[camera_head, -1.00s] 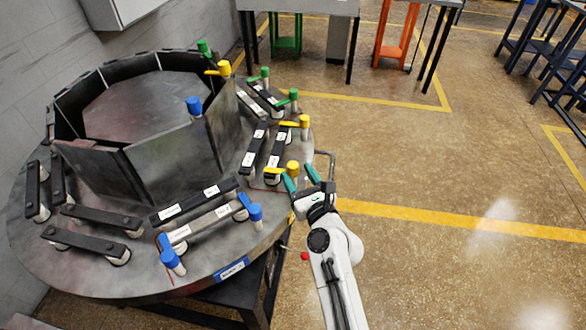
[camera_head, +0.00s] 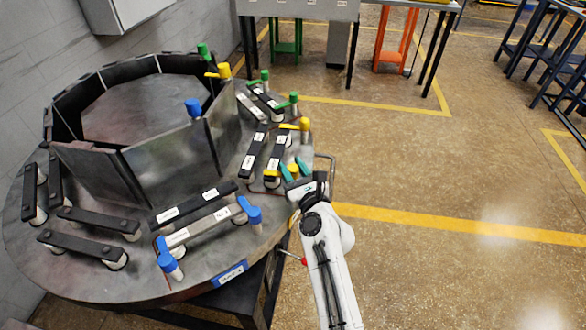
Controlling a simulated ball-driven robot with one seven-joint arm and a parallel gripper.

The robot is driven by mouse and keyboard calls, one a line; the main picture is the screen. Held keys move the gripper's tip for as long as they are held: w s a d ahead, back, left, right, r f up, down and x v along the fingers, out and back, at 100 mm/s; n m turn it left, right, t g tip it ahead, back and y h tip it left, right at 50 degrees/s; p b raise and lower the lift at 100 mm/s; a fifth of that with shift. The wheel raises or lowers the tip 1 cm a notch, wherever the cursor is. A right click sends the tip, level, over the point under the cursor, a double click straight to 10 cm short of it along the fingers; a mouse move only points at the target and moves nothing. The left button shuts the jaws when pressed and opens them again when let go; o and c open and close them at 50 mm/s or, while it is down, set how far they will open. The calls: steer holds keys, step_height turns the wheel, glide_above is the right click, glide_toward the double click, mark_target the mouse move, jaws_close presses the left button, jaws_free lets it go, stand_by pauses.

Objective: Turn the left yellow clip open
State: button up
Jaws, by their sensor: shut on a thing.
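The near yellow clip (camera_head: 293,168) stands at the right rim of the round grey table, at the end of a black bar. Its knob sits between the teal fingers of my gripper (camera_head: 295,169), which is shut on it. Part of the knob is hidden by the fingers. Its short yellow lever (camera_head: 271,172) points left, over the end of the black bar (camera_head: 275,151). A second yellow clip (camera_head: 304,125) stands farther back on the rim, its lever also pointing left. A third yellow clip (camera_head: 224,71) stands by the upright panels.
Blue clips (camera_head: 254,214) stand at the front of the round table (camera_head: 110,275), green clips (camera_head: 293,98) at the back right. Dark upright panels (camera_head: 175,160) ring the middle. A grey handle rail (camera_head: 331,165) is just right of my gripper. Open floor lies to the right.

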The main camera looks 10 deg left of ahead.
jaws_close()
steer(key=shift+r+p, duration=0.1)
steer(key=shift+p, duration=0.2)
steer(key=shift+r+m+t+h+p, duration=0.15)
steer(key=shift+m+t+h+p, duration=0.15)
steer(key=shift+h+p, duration=0.45)
steer(key=m+h+p, duration=0.1)
steer(key=p, duration=0.1)
steer(key=shift+t+p, duration=0.35)
steer(key=shift+t, duration=0.05)
steer(key=m+h+p, duration=0.2)
steer(key=shift+t+h, duration=0.35)
steer(key=shift+t, duration=0.05)
steer(key=shift+f+m+t+h, duration=0.15)
steer(key=shift+m+h, duration=0.4)
steer(key=shift+h, duration=0.3)
steer(key=shift+f+m+t+h, duration=0.15)
steer(key=shift+m+h, duration=0.4)
steer(key=shift+h, duration=0.3)
steer(key=shift+d+h, duration=0.1)
steer(key=shift+h, duration=0.2)
